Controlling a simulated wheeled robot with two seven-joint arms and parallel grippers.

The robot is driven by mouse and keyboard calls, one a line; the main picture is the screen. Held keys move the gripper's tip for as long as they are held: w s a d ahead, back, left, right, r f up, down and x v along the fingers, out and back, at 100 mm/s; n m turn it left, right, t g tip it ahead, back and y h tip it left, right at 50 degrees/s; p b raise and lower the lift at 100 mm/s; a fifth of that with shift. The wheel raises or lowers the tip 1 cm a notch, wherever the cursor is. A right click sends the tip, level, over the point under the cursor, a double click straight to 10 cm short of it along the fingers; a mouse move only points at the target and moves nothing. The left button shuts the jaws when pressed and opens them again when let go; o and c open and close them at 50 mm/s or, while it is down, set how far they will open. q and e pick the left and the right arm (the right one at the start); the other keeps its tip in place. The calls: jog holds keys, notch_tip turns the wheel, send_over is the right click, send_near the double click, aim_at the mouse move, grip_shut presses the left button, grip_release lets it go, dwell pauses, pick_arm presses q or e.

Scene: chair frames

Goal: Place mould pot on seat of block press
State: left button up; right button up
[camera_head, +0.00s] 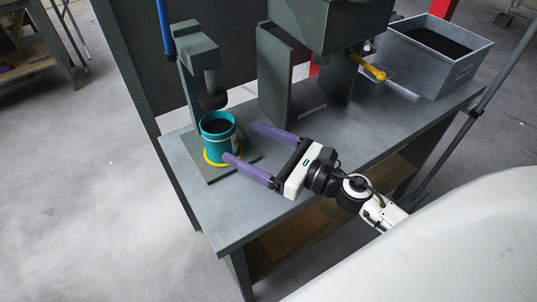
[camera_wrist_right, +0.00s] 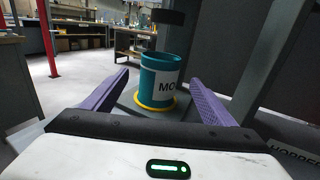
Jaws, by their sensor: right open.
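The teal mould pot (camera_head: 218,137) stands upright within the yellow ring (camera_head: 209,160) on the base plate of the block press (camera_head: 198,50). Dark material shows inside the pot. The press's dark round ram (camera_head: 213,99) hangs above it, apart from it. The pot also shows in the right wrist view (camera_wrist_right: 160,76), with a white label. My right gripper (camera_head: 243,143) is open and empty, with purple fingers pointing at the pot from the right. In the wrist view the pot stands beyond and between the fingertips, seemingly untouched. My left gripper is not in view.
A grey hopper (camera_head: 330,22) on upright panels stands right of the press, with a yellow handle (camera_head: 368,67). A grey bin (camera_head: 432,52) of dark material sits at the table's far right. Bare tabletop (camera_head: 225,215) lies in front of the press.

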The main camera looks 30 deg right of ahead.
jog(key=shift+b+v, duration=0.6)
jog(key=shift+v, duration=2)
